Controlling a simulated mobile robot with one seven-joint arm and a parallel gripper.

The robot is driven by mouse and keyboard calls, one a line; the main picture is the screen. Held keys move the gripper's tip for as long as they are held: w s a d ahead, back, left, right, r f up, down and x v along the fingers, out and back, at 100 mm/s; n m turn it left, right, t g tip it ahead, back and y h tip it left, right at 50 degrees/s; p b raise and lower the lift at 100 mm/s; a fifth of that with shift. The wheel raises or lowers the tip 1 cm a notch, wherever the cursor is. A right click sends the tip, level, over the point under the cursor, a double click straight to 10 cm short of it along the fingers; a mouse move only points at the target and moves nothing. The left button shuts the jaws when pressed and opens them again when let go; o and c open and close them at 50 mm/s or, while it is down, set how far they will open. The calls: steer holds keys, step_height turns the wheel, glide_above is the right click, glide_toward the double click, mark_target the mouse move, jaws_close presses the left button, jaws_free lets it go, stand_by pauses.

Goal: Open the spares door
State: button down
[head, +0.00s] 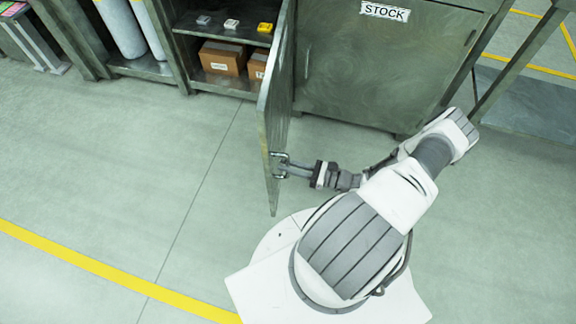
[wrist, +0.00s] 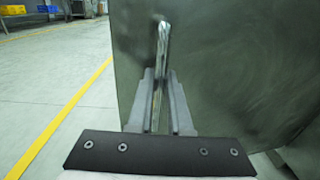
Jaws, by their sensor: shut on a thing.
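The open cabinet door (head: 273,110) is a green-grey metal panel swung far out from the cabinet, standing nearly edge-on in the head view. It fills the middle and right of the wrist view (wrist: 235,75). A metal bar handle (wrist: 163,40) is on the door near its free edge. My gripper (head: 284,168) is at the handle, and in the wrist view its two fingers (wrist: 160,105) are shut on it, one on each side. The head view shows no label on this door.
The open cabinet holds cardboard boxes (head: 222,58) and small items on an upper shelf (head: 235,30). A closed door marked STOCK (head: 385,11) is to its right. Grey cylinders (head: 122,28) stand at left. The floor (head: 130,170) left of the door is clear.

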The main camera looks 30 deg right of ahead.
steer(key=shift+d, duration=0.45)
steer(key=c, duration=0.8)
jaws_free()
steer(key=shift+c, duration=0.2)
steer(key=shift+s, duration=0.1)
steer(key=shift+a, duration=0.1)
steer(key=p+v, duration=0.1)
steer(key=v, duration=1.6)
steer(key=shift+s+p, duration=0.2)
steer(key=shift+p, duration=0.15)
steer(key=shift+r, duration=0.15)
